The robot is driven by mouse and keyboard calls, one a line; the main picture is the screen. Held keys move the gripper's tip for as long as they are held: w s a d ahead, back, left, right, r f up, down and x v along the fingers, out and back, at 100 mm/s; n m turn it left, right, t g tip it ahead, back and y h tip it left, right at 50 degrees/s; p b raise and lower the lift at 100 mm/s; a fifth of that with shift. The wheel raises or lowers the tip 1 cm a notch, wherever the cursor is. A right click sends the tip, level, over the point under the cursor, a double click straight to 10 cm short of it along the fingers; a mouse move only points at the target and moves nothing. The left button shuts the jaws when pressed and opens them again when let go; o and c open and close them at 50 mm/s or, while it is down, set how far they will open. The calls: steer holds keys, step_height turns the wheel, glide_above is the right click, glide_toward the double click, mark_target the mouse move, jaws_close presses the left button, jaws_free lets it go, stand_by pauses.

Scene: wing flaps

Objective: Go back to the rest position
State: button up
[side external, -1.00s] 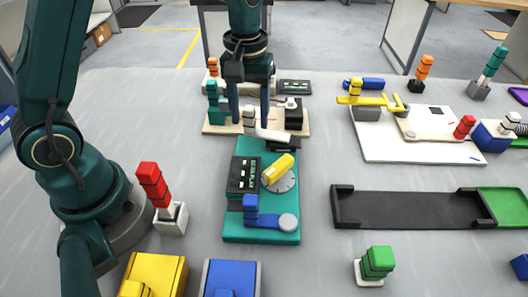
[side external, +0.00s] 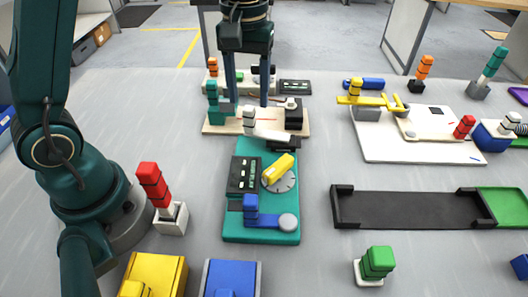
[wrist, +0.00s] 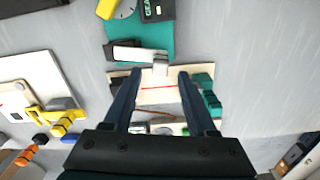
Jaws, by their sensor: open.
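My gripper (side external: 248,98) is open, with two dark fingers pointing down above the cream base panel (side external: 216,127) at the back centre. Nothing is between the fingers. In the wrist view my gripper (wrist: 157,76) has its fingertips apart over the same panel. The panel carries a teal block handle (side external: 212,92) on its left and a black block (side external: 293,117) on its right. A white lever (side external: 268,135) with a stacked white grip lies across the panel's front edge, in front of the fingers.
A teal panel (side external: 234,222) with a yellow handle (side external: 276,169) and a blue lever (side external: 251,208) lies in front. A red handle (side external: 152,184) stands left, near my base. A white panel (side external: 380,148) with a yellow lever and a black tray (side external: 405,211) are at right. Grey table between is clear.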

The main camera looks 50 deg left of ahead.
steer(key=shift+r, duration=0.35)
steer(key=r, duration=0.1)
steer(key=s+r+t, duration=0.1)
steer(key=r, duration=0.1)
steer(key=shift+d+r, duration=0.15)
steer(key=s+m+t, duration=0.4)
steer(key=s+m, duration=0.2)
steer(key=s, duration=0.7)
steer(key=shift+d+m+t, duration=0.3)
steer(key=shift+d+m, duration=0.05)
steer(key=shift+m, duration=0.05)
